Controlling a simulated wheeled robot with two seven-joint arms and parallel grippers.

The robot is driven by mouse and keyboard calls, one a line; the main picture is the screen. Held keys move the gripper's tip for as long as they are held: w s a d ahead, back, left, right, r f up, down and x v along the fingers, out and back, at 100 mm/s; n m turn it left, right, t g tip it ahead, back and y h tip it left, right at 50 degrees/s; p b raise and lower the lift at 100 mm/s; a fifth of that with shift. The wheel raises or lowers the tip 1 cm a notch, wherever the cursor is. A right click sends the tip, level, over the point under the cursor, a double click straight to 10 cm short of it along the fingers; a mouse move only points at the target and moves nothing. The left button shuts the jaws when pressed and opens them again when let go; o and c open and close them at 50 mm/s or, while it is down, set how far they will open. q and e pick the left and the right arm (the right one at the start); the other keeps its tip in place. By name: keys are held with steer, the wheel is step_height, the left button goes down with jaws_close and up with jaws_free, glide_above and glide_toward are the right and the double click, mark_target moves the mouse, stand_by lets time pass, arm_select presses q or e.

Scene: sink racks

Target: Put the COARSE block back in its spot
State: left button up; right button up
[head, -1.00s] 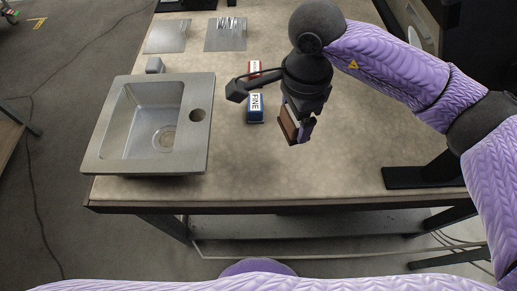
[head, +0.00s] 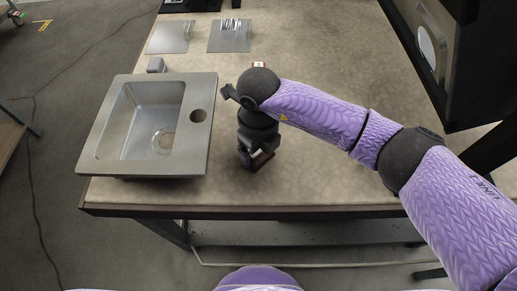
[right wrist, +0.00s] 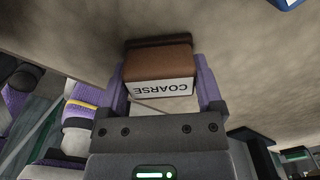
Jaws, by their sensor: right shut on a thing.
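The COARSE block is brown with a white label that reads COARSE upside down in the right wrist view (right wrist: 158,62). My right gripper (right wrist: 160,92) is shut on it, with a purple finger on each side. In the head view, my right gripper (head: 257,161) points down over the front of the table, right of the sink; only a little of the brown block shows between the fingers. I cannot tell whether the block touches the table. My left gripper is out of view.
A grey sink (head: 196,150) stands left of the gripper. Behind my arm a bit of a red and white block (head: 259,65) shows. A blue corner (right wrist: 289,3) shows in the wrist view. Two metal plates (head: 170,37) (head: 229,36) lie at the back. The table's right is clear.

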steer(key=o, duration=0.8)
steer(key=shift+f, duration=0.15)
steer(key=shift+o, duration=0.8)
steer(key=shift+r, duration=0.35)
step_height(320, 180, up, 12)
steer(key=p, duration=0.4)
steer(key=shift+f, duration=0.15)
